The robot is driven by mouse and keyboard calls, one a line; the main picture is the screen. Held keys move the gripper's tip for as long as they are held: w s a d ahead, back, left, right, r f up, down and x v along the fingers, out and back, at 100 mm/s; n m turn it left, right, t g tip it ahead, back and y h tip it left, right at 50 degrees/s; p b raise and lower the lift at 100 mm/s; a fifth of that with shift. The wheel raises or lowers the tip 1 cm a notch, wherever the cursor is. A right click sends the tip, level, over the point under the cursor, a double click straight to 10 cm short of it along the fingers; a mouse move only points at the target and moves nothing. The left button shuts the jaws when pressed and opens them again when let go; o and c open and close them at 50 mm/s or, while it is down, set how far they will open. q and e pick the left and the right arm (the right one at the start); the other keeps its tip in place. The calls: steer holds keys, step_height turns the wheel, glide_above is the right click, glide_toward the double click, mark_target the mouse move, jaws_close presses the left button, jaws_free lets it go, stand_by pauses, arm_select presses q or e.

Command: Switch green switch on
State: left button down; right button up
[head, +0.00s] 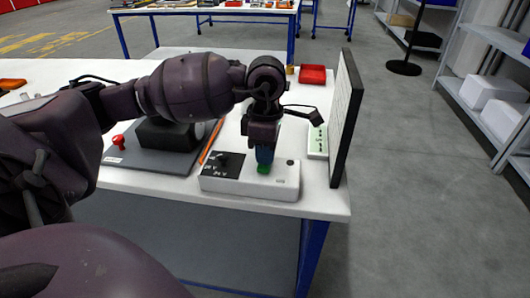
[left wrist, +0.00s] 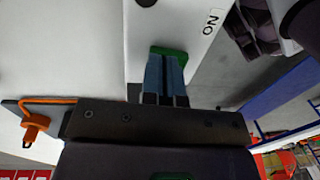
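The green switch (head: 263,169) sits on the top face of a white switch box (head: 285,182) near the table's front edge. My left gripper (head: 264,155) points down at it, blue fingertips at the switch and partly covering it. In the left wrist view, the left gripper's blue fingers (left wrist: 166,75) are together with no clear gap. The green switch (left wrist: 169,50) shows wider than the fingers, behind their tips. An "ON" label (left wrist: 212,20) is on the white box beside it. Whether the tips press the switch is hard to tell.
A black knob (head: 222,158) is on the left part of the box. A grey plate with a red button (head: 118,141) lies to the left. A tall thin panel (head: 346,115) stands at the right table edge, and a red box (head: 312,74) behind.

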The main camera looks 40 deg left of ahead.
arm_select(q)
steer(key=shift+s+d+f, duration=0.2)
steer(key=shift+s+f, duration=0.2)
steer(key=shift+f, duration=0.15)
arm_select(e)
steer(key=shift+w, duration=0.1)
arm_select(q)
steer(key=shift+s+d, duration=0.3)
steer(key=shift+s, duration=0.15)
arm_select(e)
steer(key=shift+w+a+r, duration=0.1)
steer(key=shift+r, duration=0.15)
arm_select(q)
steer(key=r+p, duration=0.1)
steer(key=r, duration=0.1)
steer(key=r+p, duration=0.1)
steer(key=r, duration=0.3)
steer(key=shift+w+a+p, duration=0.15)
steer(key=shift+w+p, duration=0.2)
steer(key=shift+p, duration=0.05)
step_height(320, 180, up, 9)
steer(key=shift+w+a+p, duration=0.3)
steer(key=shift+w+p, duration=0.05)
steer(key=shift+w, duration=0.1)
arm_select(e)
steer(key=r, duration=0.2)
steer(key=shift+w+d+r+t, duration=0.1)
steer(key=shift+d+r+t, duration=0.1)
steer(key=shift+r+t, duration=0.1)
